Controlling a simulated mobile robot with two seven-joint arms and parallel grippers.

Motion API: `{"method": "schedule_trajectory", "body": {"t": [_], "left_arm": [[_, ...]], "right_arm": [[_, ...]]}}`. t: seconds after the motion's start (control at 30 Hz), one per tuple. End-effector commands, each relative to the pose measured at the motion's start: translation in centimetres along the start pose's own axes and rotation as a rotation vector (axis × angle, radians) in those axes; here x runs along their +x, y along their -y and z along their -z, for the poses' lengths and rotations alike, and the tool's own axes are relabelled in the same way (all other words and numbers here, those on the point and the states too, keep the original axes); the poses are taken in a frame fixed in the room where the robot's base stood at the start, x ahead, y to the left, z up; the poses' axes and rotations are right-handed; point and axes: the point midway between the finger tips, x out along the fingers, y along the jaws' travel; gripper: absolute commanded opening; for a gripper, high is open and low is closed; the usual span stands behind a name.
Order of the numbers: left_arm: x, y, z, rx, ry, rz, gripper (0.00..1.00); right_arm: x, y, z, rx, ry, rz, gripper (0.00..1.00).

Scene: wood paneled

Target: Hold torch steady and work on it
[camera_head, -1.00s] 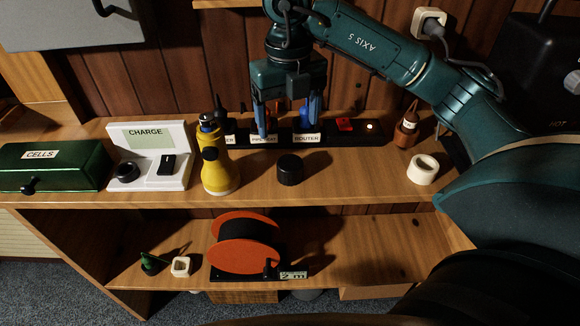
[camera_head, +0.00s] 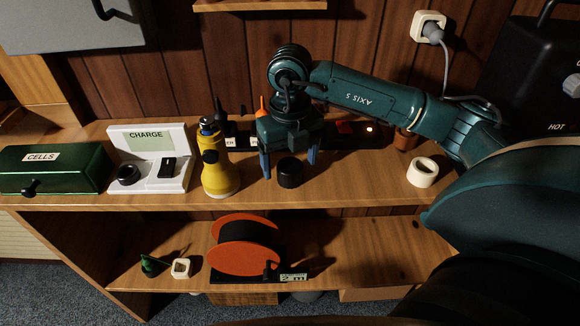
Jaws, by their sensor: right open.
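The yellow torch (camera_head: 217,176) stands upright on the wooden shelf, with a black patch on its side and something dark and blue at its top. A round black cap (camera_head: 290,175) lies on the shelf to its right. My right gripper (camera_head: 289,165) points down with its fingers spread, one on each side of the cap in the picture. I see nothing held, and I cannot tell whether the fingers touch the cap. The gripper and arm hide part of the dark tool rack (camera_head: 340,139) behind. My left gripper is not in view.
The white charger (camera_head: 153,137) and green cells box (camera_head: 54,167) stand left of the torch. A cream tape ring (camera_head: 422,172) lies to the right. An orange reel (camera_head: 245,257) sits on the lower shelf. The upper shelf's front right is mostly clear.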

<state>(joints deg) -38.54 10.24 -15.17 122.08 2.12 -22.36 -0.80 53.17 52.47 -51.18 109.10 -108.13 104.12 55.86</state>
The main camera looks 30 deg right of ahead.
Motion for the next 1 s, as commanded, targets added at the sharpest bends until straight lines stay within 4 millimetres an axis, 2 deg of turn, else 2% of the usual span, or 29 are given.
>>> {"method": "schedule_trajectory", "body": {"t": [0.17,0.53,1.0], "left_arm": [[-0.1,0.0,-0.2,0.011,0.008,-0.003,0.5],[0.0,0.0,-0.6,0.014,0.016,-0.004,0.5],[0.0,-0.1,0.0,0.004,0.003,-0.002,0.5]], "right_arm": [[1.9,0.0,0.0,0.0,-0.001,0.001,0.78],[2.0,0.0,0.0,0.0,0.0,0.0,0.78],[2.0,0.0,0.0,-0.001,0.001,0.0,0.39]]}}
